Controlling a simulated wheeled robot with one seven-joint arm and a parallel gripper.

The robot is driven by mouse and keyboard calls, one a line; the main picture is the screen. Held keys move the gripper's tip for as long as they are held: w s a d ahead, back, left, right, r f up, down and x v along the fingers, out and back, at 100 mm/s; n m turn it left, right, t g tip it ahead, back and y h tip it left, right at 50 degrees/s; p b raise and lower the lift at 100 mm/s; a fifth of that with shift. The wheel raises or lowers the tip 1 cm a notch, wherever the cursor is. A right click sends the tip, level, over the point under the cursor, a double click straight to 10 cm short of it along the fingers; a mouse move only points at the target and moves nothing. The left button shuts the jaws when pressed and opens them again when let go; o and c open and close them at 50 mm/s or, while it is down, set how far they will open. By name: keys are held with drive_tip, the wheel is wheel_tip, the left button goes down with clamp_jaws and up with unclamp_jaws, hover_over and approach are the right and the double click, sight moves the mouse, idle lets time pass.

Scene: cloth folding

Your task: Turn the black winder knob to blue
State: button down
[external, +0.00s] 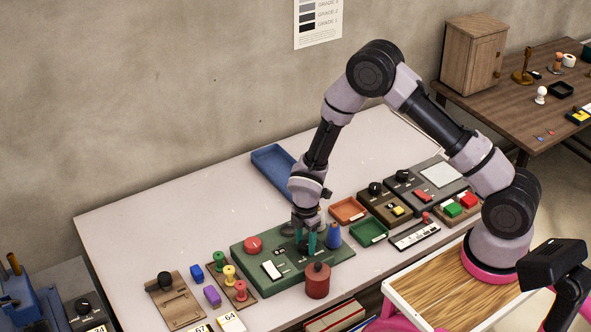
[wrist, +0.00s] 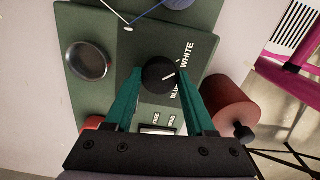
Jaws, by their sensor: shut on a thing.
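The black winder knob (wrist: 159,72) sits on the green panel (wrist: 70,20) in the wrist view. It is round and dark with a white pointer line, which points to the right, toward the area between the printed words BLUE and WHITE. The teal fingers of my gripper (wrist: 160,74) stand on either side of the knob and are shut on it. In the external view my gripper (external: 306,238) reaches down onto the green panel (external: 325,268) and mostly hides the knob.
A blue cone (external: 333,237) stands close right of my gripper. A red cylinder (external: 317,283) is at the panel's front edge; it also shows in the wrist view (wrist: 230,102). A red knob (external: 253,244) and a white-faced part (external: 272,269) are left. A round metal disc (wrist: 88,60) is nearby.

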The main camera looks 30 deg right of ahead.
drive_tip(key=m, duration=0.8)
drive_tip(key=shift+m, duration=0.3)
drive_tip(key=m, duration=0.4)
drive_tip(key=shift+m, duration=2)
drive_tip(key=shift+c, duration=1.2)
unclamp_jaws()
